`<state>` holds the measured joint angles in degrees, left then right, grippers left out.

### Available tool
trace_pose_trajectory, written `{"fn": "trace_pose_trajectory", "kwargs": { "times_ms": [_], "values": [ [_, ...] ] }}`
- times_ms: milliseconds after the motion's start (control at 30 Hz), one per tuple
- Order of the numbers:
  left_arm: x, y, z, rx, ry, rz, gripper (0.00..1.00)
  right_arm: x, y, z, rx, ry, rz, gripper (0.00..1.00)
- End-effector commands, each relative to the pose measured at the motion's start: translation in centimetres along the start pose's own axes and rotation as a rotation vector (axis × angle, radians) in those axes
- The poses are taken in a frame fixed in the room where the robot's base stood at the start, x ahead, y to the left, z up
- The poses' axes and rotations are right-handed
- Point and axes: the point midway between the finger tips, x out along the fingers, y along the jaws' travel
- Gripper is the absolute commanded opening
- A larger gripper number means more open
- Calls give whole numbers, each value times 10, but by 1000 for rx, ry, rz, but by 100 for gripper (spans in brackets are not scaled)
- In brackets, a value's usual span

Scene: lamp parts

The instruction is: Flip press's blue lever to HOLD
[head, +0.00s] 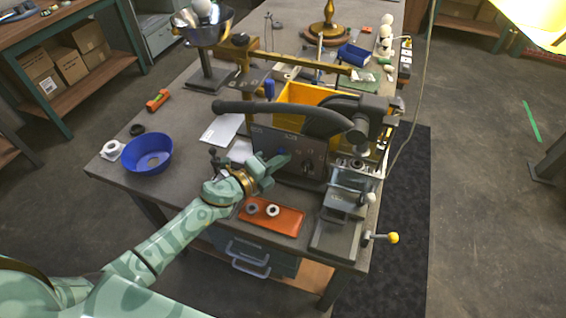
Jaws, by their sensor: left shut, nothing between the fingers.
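The press stands on the workbench, with a grey front panel (262,140) and a thick dark bar (300,114) across its top. My left gripper (284,158) is shut and empty, with its fingertips right in front of the panel. A small blue spot (281,151) shows at the fingertips and may be the blue lever, mostly hidden by the gripper. I cannot tell its position or whether the fingers touch it. The panel's lettering is too small to read. My right gripper is not in view.
An orange tray (290,229) with small round parts lies below the gripper. A vise (340,222) stands to its right and a blue bowl (147,168) to the left. A yellow bin (296,92) sits behind the press. The bench's left front is mostly clear.

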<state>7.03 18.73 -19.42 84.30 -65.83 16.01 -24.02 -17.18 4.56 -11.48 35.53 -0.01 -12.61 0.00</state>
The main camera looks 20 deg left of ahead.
Motion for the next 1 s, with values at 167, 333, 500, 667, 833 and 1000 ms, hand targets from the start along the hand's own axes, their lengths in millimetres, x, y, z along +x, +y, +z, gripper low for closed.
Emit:
{"fn": "trace_pose_trajectory", "kwargs": {
  "times_ms": [167,333,500,667,833,1000],
  "values": [
    [-4,4,7,-110,-1,-58,0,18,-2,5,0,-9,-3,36],
    [-9,3,16,-252,-2,-136,0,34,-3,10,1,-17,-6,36],
    [-14,2,25,-391,-2,-211,0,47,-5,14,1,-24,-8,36],
    [-18,3,33,-507,-2,-275,0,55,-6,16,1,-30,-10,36],
    [-21,4,39,-606,-1,-330,0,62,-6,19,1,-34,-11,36],
    [-24,5,43,-674,-2,-368,0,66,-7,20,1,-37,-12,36]
  ]
}}
